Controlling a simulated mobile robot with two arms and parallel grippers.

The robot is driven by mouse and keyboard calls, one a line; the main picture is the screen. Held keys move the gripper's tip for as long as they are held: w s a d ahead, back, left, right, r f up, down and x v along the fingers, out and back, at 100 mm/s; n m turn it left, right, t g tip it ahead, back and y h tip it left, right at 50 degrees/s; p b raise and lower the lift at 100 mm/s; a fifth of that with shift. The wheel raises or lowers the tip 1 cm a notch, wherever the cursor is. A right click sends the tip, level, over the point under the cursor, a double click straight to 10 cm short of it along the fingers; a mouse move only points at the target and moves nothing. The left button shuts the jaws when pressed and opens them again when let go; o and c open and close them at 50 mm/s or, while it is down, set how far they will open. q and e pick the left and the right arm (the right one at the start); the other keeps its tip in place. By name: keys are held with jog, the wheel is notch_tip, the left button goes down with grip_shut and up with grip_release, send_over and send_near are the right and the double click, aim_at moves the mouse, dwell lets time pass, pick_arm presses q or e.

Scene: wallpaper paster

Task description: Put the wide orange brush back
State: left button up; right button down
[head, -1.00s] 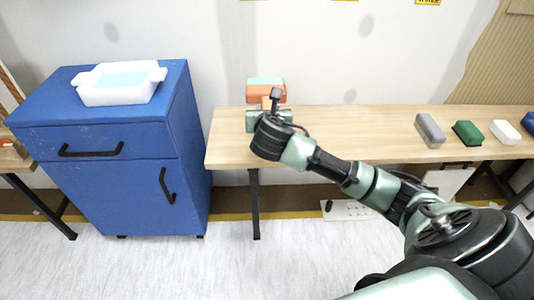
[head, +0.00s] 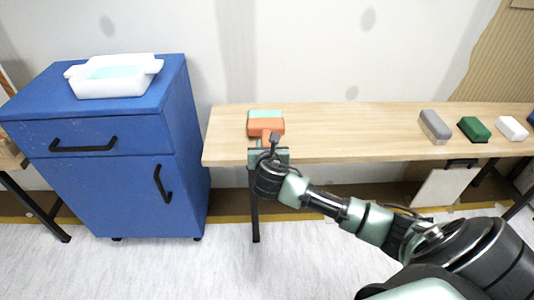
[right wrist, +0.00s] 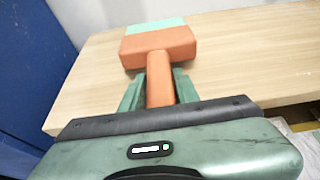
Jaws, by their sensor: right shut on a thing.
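The wide orange brush (head: 265,126) has an orange body and handle and a mint-coloured bristle end pointing away from me. It is over the left end of the wooden table (head: 350,128); I cannot tell whether it touches the top. My right gripper (head: 268,150) is at the table's front edge. In the right wrist view, the brush (right wrist: 158,46) points away from me, and my right gripper (right wrist: 160,88) is shut on its handle, one green finger on each side. My left gripper is not in view.
A grey block (head: 434,125), a green block (head: 474,129) and a white block (head: 512,128) sit at the table's right. A blue cabinet (head: 110,180) stands left, with a white tray (head: 115,88) on top. The table's middle is clear.

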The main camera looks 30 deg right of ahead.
pick_arm(q)
jog(key=shift+p, duration=0.4)
pick_arm(e)
jog(key=shift+f, duration=1.25)
jog(key=c, duration=1)
grip_release()
jog(key=shift+c, duration=0.2)
